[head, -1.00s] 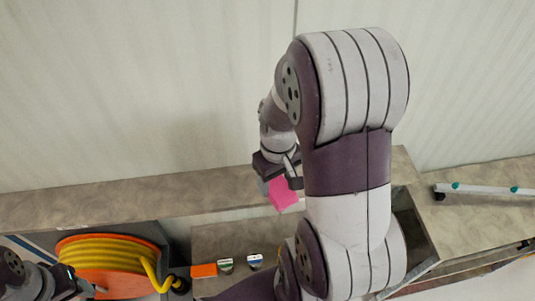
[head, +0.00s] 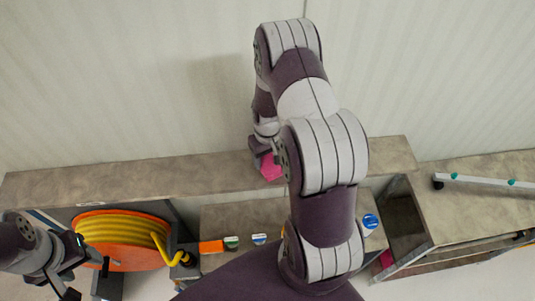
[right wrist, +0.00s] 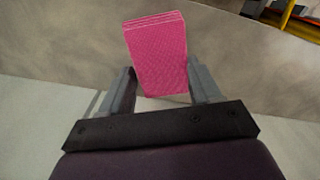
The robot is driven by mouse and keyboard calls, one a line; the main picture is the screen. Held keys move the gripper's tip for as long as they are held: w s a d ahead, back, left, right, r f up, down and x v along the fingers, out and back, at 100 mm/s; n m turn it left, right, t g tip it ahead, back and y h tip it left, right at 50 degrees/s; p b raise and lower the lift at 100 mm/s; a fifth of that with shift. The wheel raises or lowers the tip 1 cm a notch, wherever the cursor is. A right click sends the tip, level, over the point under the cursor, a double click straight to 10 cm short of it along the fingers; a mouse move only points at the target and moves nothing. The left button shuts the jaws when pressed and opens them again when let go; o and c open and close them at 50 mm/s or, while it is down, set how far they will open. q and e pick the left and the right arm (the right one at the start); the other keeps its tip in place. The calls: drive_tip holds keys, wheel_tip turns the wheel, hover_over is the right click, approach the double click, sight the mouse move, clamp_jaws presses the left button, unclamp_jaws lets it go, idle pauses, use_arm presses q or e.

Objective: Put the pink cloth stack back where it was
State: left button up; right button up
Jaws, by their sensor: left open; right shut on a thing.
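The pink cloth stack (head: 271,169) shows in the head view at the long upper shelf (head: 130,177) along the wall. My right gripper (head: 262,152) is shut on it, partly hidden behind its own arm. In the right wrist view the pink stack (right wrist: 158,55) stands out between the two fingers (right wrist: 164,88), with its layered edge at the far end and the grey-brown shelf surface behind it. I cannot tell whether it touches the shelf. My left gripper (head: 78,268) is open and empty at the lower left, beside the hose reel.
An orange reel with yellow hose (head: 122,240) stands at the left. An orange block (head: 211,247) and small items with white and coloured parts, including a blue round one (head: 370,222), are on the lower surface. A white bar (head: 490,181) lies on the right shelf. The upper shelf's left part is clear.

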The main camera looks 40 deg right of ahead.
drive_tip(key=shift+w+d+f, duration=0.1)
drive_tip(key=shift+f, duration=0.2)
drive_tip(key=o, duration=1)
drive_tip(key=shift+r, duration=0.1)
